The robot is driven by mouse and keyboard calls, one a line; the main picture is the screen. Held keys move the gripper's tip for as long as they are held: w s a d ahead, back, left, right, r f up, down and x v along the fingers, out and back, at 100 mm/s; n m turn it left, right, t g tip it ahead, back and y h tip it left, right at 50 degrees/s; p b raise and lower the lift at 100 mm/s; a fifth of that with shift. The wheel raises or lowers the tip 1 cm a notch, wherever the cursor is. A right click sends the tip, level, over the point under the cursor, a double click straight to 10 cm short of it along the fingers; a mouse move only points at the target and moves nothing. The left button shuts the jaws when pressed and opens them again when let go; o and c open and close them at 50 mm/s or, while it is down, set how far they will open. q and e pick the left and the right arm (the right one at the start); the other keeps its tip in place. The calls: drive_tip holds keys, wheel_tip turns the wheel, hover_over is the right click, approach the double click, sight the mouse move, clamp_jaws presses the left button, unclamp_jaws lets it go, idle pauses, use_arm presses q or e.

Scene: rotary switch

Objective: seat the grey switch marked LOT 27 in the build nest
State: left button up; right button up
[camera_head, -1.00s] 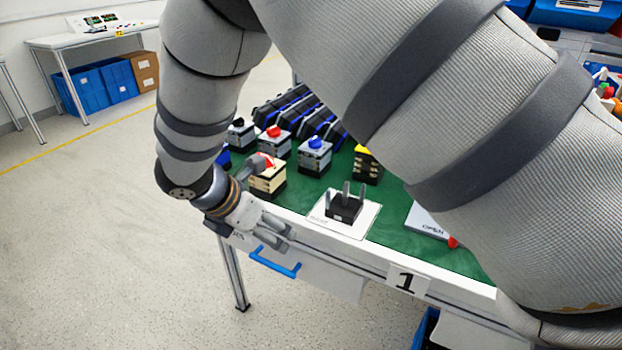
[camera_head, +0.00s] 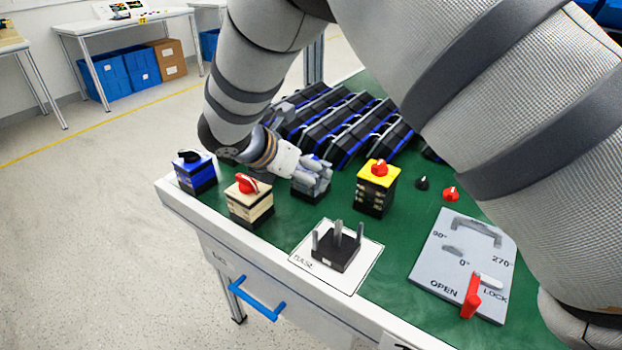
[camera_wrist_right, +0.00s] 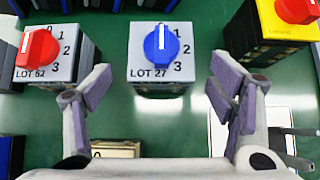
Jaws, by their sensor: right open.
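The grey switch marked LOT 27 (camera_wrist_right: 143,72) has a blue knob and stands upright on the green table. My right gripper (camera_wrist_right: 158,90) is open, its two fingers apart at the near left and right of this switch in the wrist view, with no contact visible. In the head view the right gripper (camera_head: 318,178) partly hides the grey switch (camera_head: 303,192). A black block with upright posts (camera_head: 336,250), apparently the build nest, stands empty on a white plate (camera_head: 303,258) nearer the front edge. My left gripper is not in view.
A cream switch (camera_head: 250,204), a blue one (camera_head: 195,177) and a yellow-topped one (camera_head: 376,190) stand nearby. A grey plate (camera_head: 450,262) with a red lever lies right. Black bins (camera_head: 345,125) stand behind.

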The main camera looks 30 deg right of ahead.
drive_tip(key=x, duration=0.5)
drive_tip(key=shift+d+f, duration=0.15)
drive_tip(key=shift+f, duration=0.2)
drive_tip(key=shift+r, duration=0.1)
drive_tip(key=shift+c, duration=0.6)
drive_tip(key=c, duration=1.3)
